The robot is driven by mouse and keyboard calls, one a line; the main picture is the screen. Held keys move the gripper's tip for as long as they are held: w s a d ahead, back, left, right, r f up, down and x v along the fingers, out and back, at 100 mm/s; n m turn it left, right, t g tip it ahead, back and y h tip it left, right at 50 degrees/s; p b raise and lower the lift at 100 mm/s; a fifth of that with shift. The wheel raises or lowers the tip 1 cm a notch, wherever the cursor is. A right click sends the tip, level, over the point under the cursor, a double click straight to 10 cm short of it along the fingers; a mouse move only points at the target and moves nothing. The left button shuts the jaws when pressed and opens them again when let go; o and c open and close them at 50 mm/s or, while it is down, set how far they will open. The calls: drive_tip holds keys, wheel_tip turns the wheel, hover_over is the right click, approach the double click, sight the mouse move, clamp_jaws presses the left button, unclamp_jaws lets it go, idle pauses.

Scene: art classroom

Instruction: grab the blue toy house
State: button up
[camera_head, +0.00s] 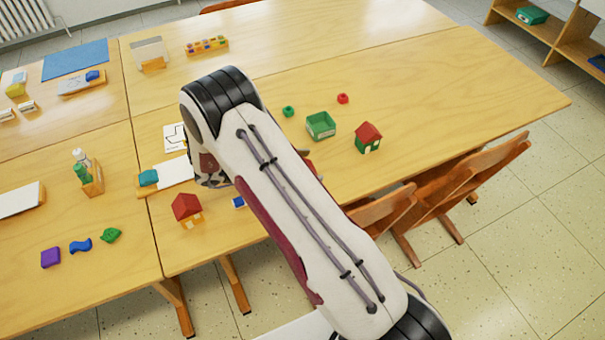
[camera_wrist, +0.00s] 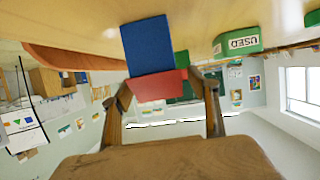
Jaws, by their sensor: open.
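The blue toy house (camera_wrist: 148,45) shows in the wrist view as a blue block with a red roof (camera_wrist: 158,86), appearing roof-down against the table at the top of the picture. My gripper (camera_wrist: 160,82) is open, its two fingers on either side of the red roof. Whether either finger touches it, I cannot tell.
A red-roofed orange house (camera_head: 186,210) stands left of the blue patch. A red-roofed green house (camera_head: 368,140) and green tray (camera_head: 320,127) stand right of the arm. A green box labelled USED (camera_wrist: 238,43) shows in the wrist view. Chairs (camera_head: 440,195) line the near edge.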

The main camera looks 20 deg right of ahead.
drive_tip(key=shift+x, duration=1.7)
drive_tip(key=c, duration=1.3)
